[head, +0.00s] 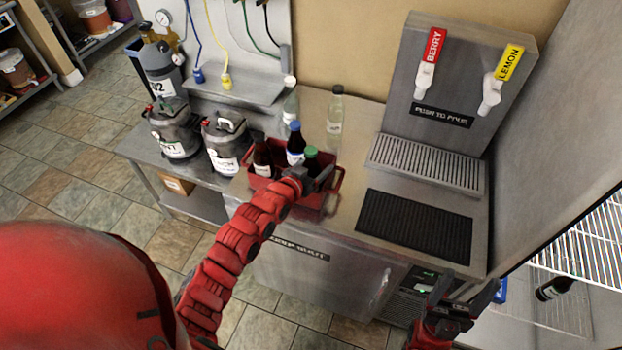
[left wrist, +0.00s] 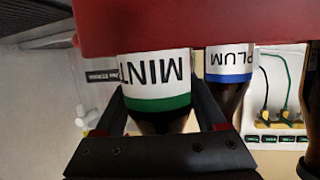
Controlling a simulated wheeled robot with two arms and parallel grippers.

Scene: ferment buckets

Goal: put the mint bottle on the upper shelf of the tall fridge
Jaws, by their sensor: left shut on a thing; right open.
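The mint bottle (head: 311,153), with a green cap, stands in the red crate (head: 336,184) on the counter. Its MINT label shows upside down in the left wrist view (left wrist: 155,72). My left gripper (head: 312,181) is shut on this bottle, with a finger on each side of it. My right gripper (head: 458,300) is open and empty in front of the counter, near the fridge. The tall fridge is at the right edge, with white wire shelves; its upper wire shelf (head: 600,243) shows in part. A dark bottle (head: 553,288) lies lower inside.
A blue-capped plum bottle (head: 295,143) and another dark bottle (head: 263,158) share the crate. Two clear bottles, one here (head: 335,112), stand behind it. The tap tower (head: 445,85) and black mat (head: 415,228) are to the right. Metal kegs (head: 224,145) stand left.

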